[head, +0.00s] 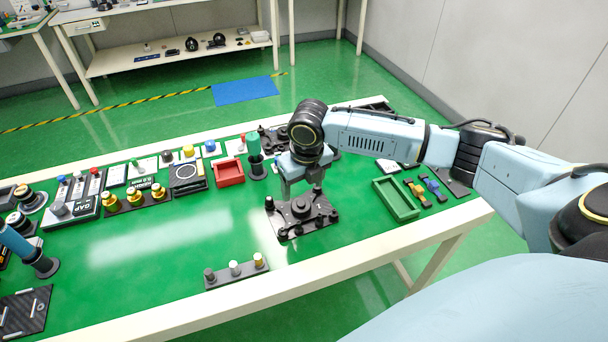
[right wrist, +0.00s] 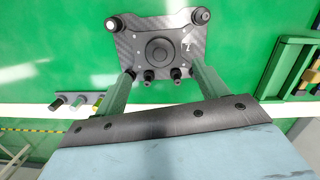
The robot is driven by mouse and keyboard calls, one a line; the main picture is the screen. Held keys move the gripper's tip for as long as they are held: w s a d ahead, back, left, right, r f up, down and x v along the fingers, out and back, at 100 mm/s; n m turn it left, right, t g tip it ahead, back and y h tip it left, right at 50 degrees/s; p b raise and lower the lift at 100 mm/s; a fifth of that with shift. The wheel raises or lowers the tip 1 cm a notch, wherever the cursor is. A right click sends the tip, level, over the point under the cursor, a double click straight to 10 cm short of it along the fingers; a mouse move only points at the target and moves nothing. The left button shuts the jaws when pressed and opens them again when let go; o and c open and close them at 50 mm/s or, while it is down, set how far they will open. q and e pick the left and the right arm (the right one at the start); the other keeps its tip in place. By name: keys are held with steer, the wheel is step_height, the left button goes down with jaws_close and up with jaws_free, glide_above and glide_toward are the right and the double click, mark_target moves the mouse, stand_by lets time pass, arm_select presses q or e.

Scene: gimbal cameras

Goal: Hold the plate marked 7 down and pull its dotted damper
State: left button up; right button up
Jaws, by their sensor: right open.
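A dark carbon-look plate (head: 290,222) lies on the green table top below my right gripper. It has a round black knob in its middle and several small black posts near its edges. In the right wrist view the plate (right wrist: 137,48) carries a small white mark that may be a 7. Which post is the dotted damper I cannot tell; no dots are readable. My right gripper (head: 302,189) is open, pointing down over the plate. In the right wrist view its fingers (right wrist: 161,76) stand apart on either side of the two near posts, with nothing between them gripped. My left gripper is not in view.
A strip with three small knobs (head: 236,271) lies in front, left of the plate. A green tray (head: 396,199) is to the right. A red bin (head: 228,173) and green-handled tool (head: 254,148) stand behind left. Another dark plate (head: 268,139) is partly hidden by my arm. The table's middle left is clear.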

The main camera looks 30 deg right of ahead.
mark_target(301, 203)
steer(key=f, duration=0.5)
steer(key=w+f+b, duration=0.1)
steer(key=f, duration=0.2)
steer(key=shift+f, duration=0.1)
steer(key=c, duration=1.2)
steer(key=shift+s+f, duration=0.1)
stand_by(0.5)
steer(key=o, duration=1.2)
